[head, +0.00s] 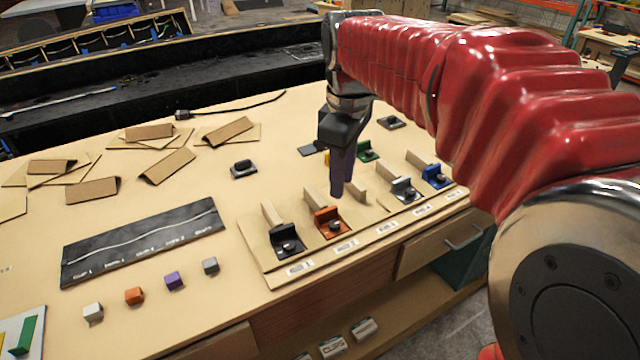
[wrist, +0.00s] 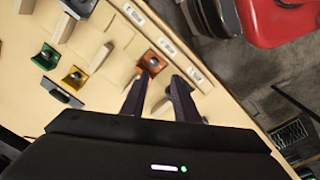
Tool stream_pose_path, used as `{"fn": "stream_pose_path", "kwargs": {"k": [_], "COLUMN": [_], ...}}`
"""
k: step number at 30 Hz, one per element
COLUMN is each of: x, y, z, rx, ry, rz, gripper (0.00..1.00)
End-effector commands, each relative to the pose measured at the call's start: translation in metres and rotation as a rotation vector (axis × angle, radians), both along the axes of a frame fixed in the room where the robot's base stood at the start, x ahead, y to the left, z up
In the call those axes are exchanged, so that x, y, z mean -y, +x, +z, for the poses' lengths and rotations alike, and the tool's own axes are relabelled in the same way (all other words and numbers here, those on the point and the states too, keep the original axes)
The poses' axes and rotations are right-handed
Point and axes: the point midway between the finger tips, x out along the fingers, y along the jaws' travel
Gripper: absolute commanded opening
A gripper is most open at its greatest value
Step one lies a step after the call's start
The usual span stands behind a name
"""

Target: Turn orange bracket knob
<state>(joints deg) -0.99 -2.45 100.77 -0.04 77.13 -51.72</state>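The orange bracket (head: 325,215) stands on the wooden board in the front row, between a black bracket on its left and a wooden block on its right. Its dark knob (head: 333,226) sits at the foot of its upright plate. My gripper (head: 337,192) points down just above and behind the bracket in the head view, and appears apart from it. In the wrist view, my gripper (wrist: 158,80) has its two dark fingers spread with a gap between them. The orange bracket (wrist: 151,62) shows just beyond the fingertips there, with nothing held between them.
A black bracket (head: 287,242), a grey one (head: 405,190) and a blue one (head: 436,177) share the board. Green (wrist: 45,57) and yellow (wrist: 75,76) brackets stand nearby. Upright wooden blocks (head: 271,214) stand close by. Small coloured cubes (head: 134,296) and a dark labelled strip (head: 140,243) lie left.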

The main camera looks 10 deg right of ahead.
Motion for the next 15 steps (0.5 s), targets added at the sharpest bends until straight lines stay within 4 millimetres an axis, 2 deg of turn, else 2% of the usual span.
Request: {"fn": "stream_pose_path", "kwargs": {"k": [1, 6, 15], "x": [0.0, -0.001, -0.001], "y": [0.01, 0.029, 0.035], "z": [-0.002, -0.005, -0.005], "rx": [-0.021, -0.066, -0.08], "ry": [-0.002, -0.008, -0.007], "rz": [0.039, 0.145, 0.18], "gripper": [0.28, 0.28, 0.28]}}
